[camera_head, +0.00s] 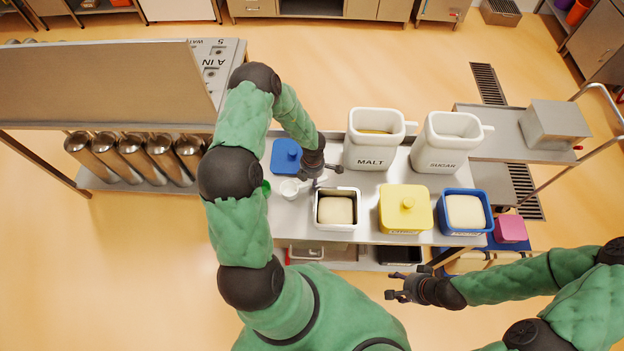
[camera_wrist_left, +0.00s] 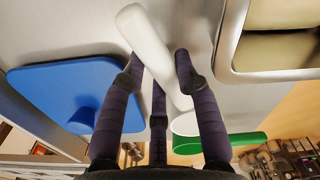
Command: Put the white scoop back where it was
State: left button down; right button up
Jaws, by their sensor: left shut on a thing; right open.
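In the left wrist view the white scoop's handle (camera_wrist_left: 152,45) runs between my left fingers. My left gripper (camera_head: 322,177) is shut on the scoop's handle, low near the table top; I cannot tell whether the scoop touches the table. My left gripper also fills the middle of the left wrist view (camera_wrist_left: 160,76). My right gripper (camera_head: 398,285) is open and empty, in front of the table.
A green scoop (camera_wrist_left: 225,143) lies beside the white one. MALT (camera_head: 371,157) and SUGAR (camera_head: 436,161) containers stand behind, a yellow-lidded bin (camera_head: 405,207) and a blue bin (camera_head: 484,222) to the right.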

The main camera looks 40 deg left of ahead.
pick_arm(q)
jog(key=c, duration=1.2)
grip_release()
jog(key=shift+f, duration=0.1)
notch_tip(320, 180, up, 12)
jog(key=p, duration=0.2)
jog(key=shift+w, duration=0.1)
